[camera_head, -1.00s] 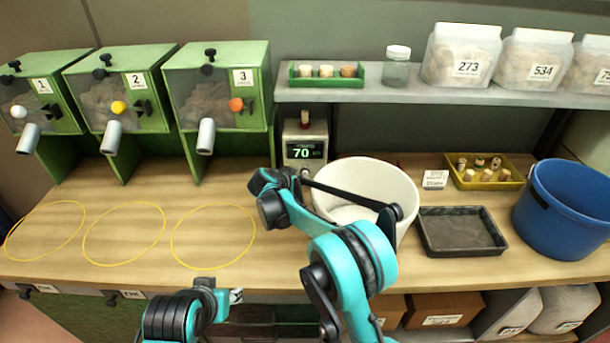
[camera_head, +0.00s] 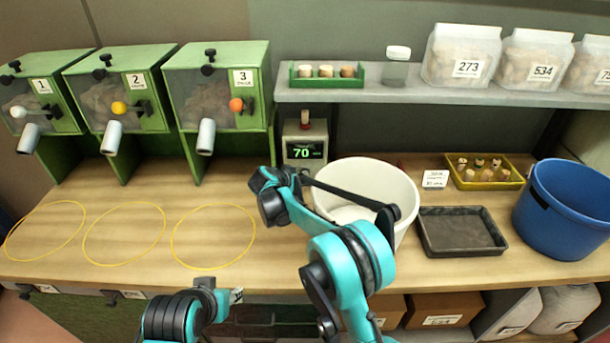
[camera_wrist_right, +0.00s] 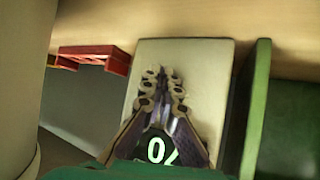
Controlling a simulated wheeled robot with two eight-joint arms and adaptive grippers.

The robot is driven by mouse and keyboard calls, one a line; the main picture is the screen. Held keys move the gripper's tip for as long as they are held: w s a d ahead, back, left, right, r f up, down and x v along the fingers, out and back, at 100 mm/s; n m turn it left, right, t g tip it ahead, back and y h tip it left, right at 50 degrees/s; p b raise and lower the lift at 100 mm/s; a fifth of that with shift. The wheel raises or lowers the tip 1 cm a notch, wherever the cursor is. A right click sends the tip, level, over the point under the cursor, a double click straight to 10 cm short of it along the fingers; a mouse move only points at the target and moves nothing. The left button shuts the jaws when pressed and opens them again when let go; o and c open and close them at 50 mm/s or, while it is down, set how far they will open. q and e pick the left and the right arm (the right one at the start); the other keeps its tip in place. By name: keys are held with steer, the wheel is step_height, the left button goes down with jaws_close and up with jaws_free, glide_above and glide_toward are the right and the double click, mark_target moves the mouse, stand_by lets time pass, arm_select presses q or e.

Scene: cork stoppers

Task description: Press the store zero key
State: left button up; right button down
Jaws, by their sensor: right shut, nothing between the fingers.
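The meter (camera_head: 304,150) with a lit green display reading 70 stands on the bench between dispenser 3 and the white bucket, a stopper on its top. In the right wrist view its pale face (camera_wrist_right: 205,75) fills the middle, and the display (camera_wrist_right: 160,150) shows upside down between the finger links. My right gripper (camera_head: 268,190) is in front of the meter's lower part. In the wrist view its fingertips (camera_wrist_right: 163,85) are together and empty, over the pale face. I cannot make out a key or tell contact. My left gripper (camera_head: 205,287) is low at the bench's front edge; its jaws are unclear.
The white bucket (camera_head: 368,180) stands close right of the meter, behind my right arm. The green dispenser 3 (camera_head: 220,90) is at its left. A dark tray (camera_head: 460,232), yellow tray (camera_head: 486,182) and blue bin (camera_head: 567,210) are farther right.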

steer(key=shift+w, duration=0.45)
stand_by(0.7)
steer(key=shift+s, duration=0.9)
steer(key=shift+s+b, duration=0.35)
steer(key=shift+s, duration=2.15)
